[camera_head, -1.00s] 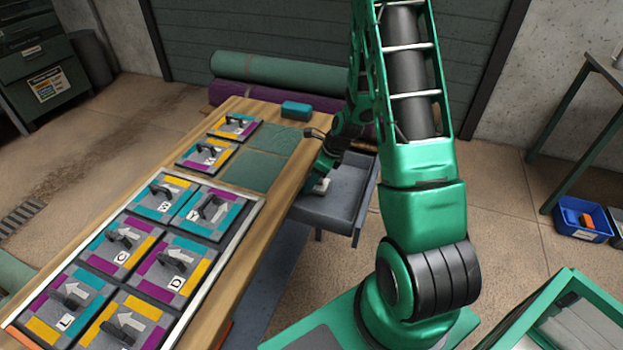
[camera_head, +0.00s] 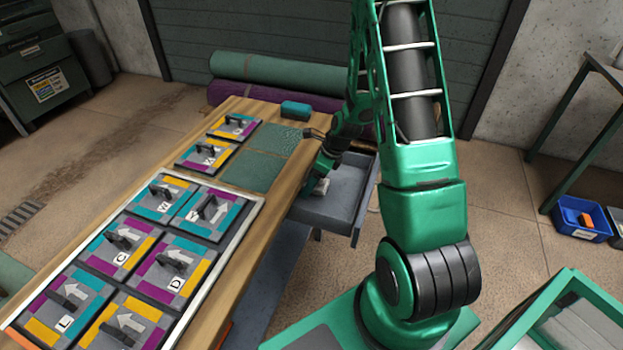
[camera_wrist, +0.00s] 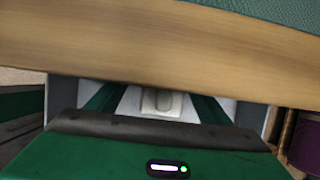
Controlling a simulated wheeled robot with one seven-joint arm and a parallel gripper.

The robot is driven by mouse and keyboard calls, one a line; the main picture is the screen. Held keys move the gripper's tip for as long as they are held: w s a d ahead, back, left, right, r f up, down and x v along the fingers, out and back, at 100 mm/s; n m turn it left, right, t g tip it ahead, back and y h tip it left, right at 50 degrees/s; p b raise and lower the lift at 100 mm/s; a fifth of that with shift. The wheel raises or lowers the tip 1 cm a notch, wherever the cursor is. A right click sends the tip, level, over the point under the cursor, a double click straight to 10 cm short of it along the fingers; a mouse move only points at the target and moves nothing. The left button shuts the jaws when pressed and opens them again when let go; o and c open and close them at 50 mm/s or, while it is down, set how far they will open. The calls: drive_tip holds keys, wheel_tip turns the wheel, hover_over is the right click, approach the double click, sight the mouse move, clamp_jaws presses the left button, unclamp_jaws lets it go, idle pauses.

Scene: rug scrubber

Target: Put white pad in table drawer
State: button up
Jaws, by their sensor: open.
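The table drawer (camera_head: 335,208) is a grey tray pulled out from the right side of the wooden table. The white pad (camera_head: 321,187) appears as a small pale block inside it, just below my gripper (camera_head: 322,178). In the wrist view the drawer (camera_wrist: 60,95) lies beyond my gripper (camera_wrist: 160,88). There the white pad (camera_wrist: 162,103) lies between the two spread dark green fingers, with gaps on both sides. My gripper is open and points down into the drawer. The table edge hides the fingertips and part of the pad.
The wooden table (camera_head: 225,285) carries several lettered tiles with handles, green mats (camera_head: 252,170) and a teal block (camera_head: 296,110). Its edge runs close beside my gripper. Rolled rugs (camera_head: 280,72) lie behind. A blue bin (camera_head: 580,222) stands on the floor at right.

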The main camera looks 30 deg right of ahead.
drive_tip(key=v, duration=1)
drive_tip(key=shift+w+d+r, duration=0.15)
drive_tip(key=shift+w, duration=0.1)
drive_tip(key=s+r+n+g+h, duration=0.1)
drive_tip(key=s+r+n, duration=0.5)
drive_tip(key=s, duration=0.3)
drive_tip(key=s+a+r+n+g, duration=0.1)
drive_tip(key=s+r+n, duration=0.4)
drive_tip(key=s+n, duration=0.3)
drive_tip(key=s+r+n+g+h, duration=0.1)
drive_tip(key=s+r+n, duration=0.5)
drive_tip(key=s, duration=0.6)
drive_tip(key=shift+a+r+n+g+h, duration=0.25)
drive_tip(key=shift+r+n+g+h, duration=0.05)
drive_tip(key=shift+n, duration=0.6)
